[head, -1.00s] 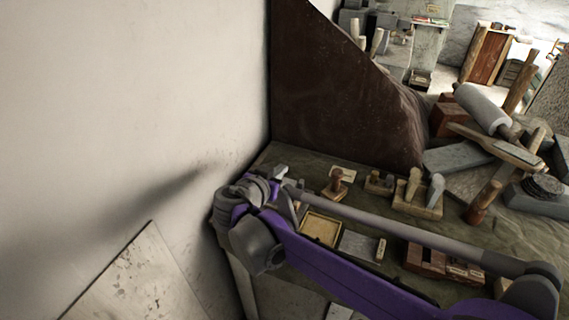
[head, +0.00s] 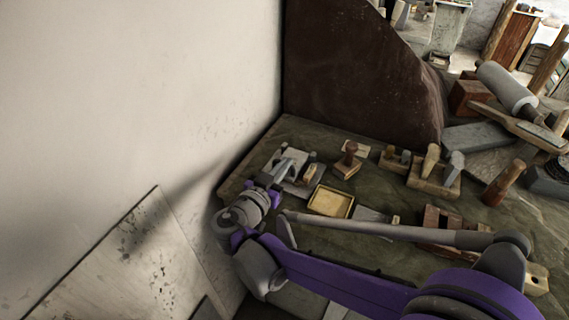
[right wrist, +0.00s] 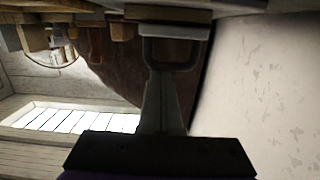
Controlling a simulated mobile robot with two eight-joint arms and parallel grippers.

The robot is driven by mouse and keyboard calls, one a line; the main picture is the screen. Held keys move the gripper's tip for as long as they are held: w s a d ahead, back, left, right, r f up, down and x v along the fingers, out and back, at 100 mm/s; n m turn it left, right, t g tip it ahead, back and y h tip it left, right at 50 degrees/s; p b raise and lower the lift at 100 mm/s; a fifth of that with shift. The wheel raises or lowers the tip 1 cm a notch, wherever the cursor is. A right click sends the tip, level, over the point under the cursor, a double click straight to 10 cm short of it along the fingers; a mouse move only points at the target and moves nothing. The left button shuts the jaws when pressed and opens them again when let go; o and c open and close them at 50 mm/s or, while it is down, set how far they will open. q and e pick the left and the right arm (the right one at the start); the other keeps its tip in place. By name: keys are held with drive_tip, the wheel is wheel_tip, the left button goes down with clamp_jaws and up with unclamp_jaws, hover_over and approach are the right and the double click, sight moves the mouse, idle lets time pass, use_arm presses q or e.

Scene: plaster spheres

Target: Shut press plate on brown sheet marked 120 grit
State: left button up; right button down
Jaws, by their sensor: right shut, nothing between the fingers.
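My right gripper (head: 273,176) is shut and empty, at the wall-side end of the bench. It is close to a small grey device with a pale upright part (head: 291,163), which may be the press plate; I cannot tell whether they touch. In the right wrist view my gripper (right wrist: 164,85) points at a dark U-shaped loop (right wrist: 186,66) below a pale block (right wrist: 167,31); the loop partly overlaps the fingertips. The brown sheet and its 120 grit mark cannot be made out. My left gripper is not in view.
A yellow tray (head: 331,201) lies just right of my gripper. A wooden stamp-like block (head: 348,161) and several handled tools stand behind it. A brown slab (head: 355,75) rises at the back. The plain wall (head: 130,90) is close on the left.

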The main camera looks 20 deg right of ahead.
drive_tip(key=shift+s+f, duration=0.1)
drive_tip(key=shift+f, duration=0.15)
drive_tip(key=r+p, duration=0.2)
drive_tip(key=r, duration=0.1)
drive_tip(key=r+p, duration=0.1)
drive_tip(key=shift+w+d+r+p, duration=0.3)
drive_tip(key=shift+w, duration=0.05)
drive_tip(key=s+a+f+b, duration=0.1)
drive_tip(key=s+a, duration=0.5)
drive_tip(key=a, duration=0.1)
drive_tip(key=shift+s+a+f, duration=0.25)
drive_tip(key=shift+a+f, duration=0.05)
drive_tip(key=shift+f, duration=0.05)
